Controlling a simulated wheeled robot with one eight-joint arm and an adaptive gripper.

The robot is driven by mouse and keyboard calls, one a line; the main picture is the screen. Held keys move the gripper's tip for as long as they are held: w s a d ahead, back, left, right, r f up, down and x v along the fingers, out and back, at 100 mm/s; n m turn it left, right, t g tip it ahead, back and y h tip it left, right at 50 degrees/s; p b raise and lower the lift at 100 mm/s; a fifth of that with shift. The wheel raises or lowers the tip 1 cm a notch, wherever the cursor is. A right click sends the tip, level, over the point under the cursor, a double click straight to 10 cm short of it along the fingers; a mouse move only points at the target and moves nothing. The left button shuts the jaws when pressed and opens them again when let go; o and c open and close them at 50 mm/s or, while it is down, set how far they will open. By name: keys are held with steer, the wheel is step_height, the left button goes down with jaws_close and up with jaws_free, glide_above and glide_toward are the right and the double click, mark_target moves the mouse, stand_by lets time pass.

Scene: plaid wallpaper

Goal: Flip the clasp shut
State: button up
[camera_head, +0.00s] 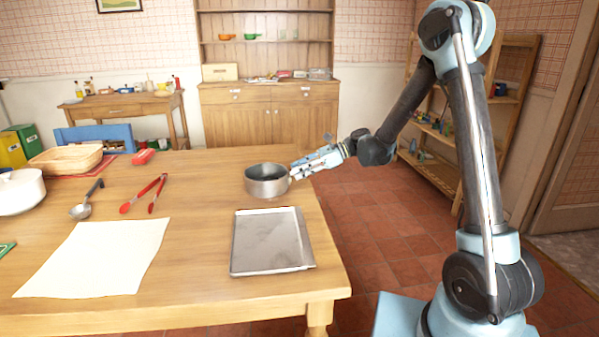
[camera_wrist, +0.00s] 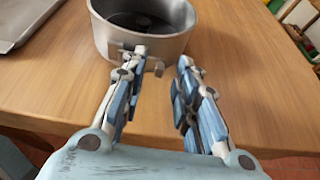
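A round metal pot (camera_head: 267,180) with an open top stands on the wooden table near its right edge. It also shows in the wrist view (camera_wrist: 175,45), at the top. A small metal bracket (camera_wrist: 158,66) sits on the pot's near wall; it may be the clasp, but its state is hard to tell. My gripper (camera_head: 294,171) is at the pot's right side. In the wrist view my gripper (camera_wrist: 163,60) is open, with nothing between its fingers. The left fingertip overlaps the bracket and hides part of it; I cannot tell whether they touch.
A metal tray (camera_head: 270,242) lies in front of the pot. Red tongs (camera_head: 146,194), a ladle (camera_head: 86,200), a cream sheet (camera_head: 98,258), a wicker basket (camera_head: 65,159) and a white bowl (camera_head: 20,192) are farther left. Right of the table is open tiled floor.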

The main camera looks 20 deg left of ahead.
steer(key=v, duration=1.1)
steer(key=shift+w+d, duration=0.15)
steer(key=shift+d, duration=0.1)
steer(key=s+d+r+n+t+h, duration=0.1)
steer(key=s+d+n+t+h, duration=0.3)
steer(key=d, duration=0.7)
steer(key=s+d+r+n+t+h, duration=0.1)
steer(key=s+d+n, duration=0.1)
steer(key=s+d, duration=0.65)
steer(key=s+d+f+n+t+h, duration=0.1)
steer(key=s+d+f+n+h, duration=0.1)
steer(key=d, duration=0.6)
steer(key=s+d+f+n+t+h, duration=0.1)
steer(key=s+d+f+n+h, duration=0.1)
steer(key=s+d+f, duration=0.2)
steer(key=s+d+f+n+t+h, duration=0.1)
steer(key=s+d+f+n+h, duration=0.1)
steer(key=s+d+f, duration=0.2)
steer(key=s+d, duration=0.3)
steer(key=d, duration=0.5)
steer(key=shift+d+n+h, duration=0.3)
steer(key=shift+h, duration=0.1)
